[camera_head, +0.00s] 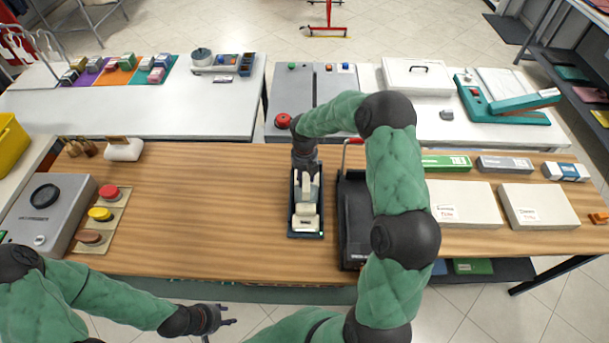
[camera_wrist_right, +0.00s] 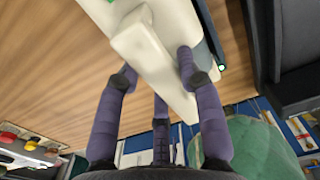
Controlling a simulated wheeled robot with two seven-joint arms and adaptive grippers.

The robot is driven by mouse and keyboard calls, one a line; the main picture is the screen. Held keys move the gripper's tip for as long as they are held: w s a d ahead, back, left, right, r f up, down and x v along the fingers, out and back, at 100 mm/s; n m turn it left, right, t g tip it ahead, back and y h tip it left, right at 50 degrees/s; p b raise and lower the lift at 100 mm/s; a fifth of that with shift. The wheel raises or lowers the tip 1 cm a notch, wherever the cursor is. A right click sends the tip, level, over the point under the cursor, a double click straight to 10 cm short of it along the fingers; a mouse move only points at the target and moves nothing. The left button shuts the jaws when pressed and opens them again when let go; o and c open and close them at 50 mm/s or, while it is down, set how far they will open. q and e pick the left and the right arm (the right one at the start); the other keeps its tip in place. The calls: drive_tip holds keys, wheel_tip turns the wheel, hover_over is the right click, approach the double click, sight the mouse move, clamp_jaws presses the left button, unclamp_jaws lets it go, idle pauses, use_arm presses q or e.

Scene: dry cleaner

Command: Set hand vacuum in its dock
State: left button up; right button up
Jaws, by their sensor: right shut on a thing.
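The hand vacuum (camera_head: 306,206) is cream-white and sits over the dark, narrow dock (camera_head: 292,220) near the middle of the wooden counter. A small green light shows at the dock's near right corner. My right gripper (camera_head: 306,170) reaches down at the far end of the vacuum. In the right wrist view, its purple fingers (camera_wrist_right: 158,80) are shut on the vacuum's pale handle (camera_wrist_right: 150,50), and a dark dock edge (camera_wrist_right: 212,42) shows beside it. I cannot tell whether the vacuum is fully seated. My left gripper (camera_head: 226,321) is open and empty, in front of the counter.
A black tray-like stand (camera_head: 354,225) is close to the right of the dock, partly behind my right arm. White boxes (camera_head: 466,205) lie further right. A grey device (camera_head: 48,210) and colored buttons (camera_head: 100,213) are at left.

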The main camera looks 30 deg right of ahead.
drive_tip(key=shift+w+f, duration=0.1)
drive_tip(key=shift+f, duration=0.1)
idle(0.6)
drive_tip(key=o, duration=1.2)
drive_tip(key=shift+f, duration=0.1)
wheel_tip(320, 180, up, 12)
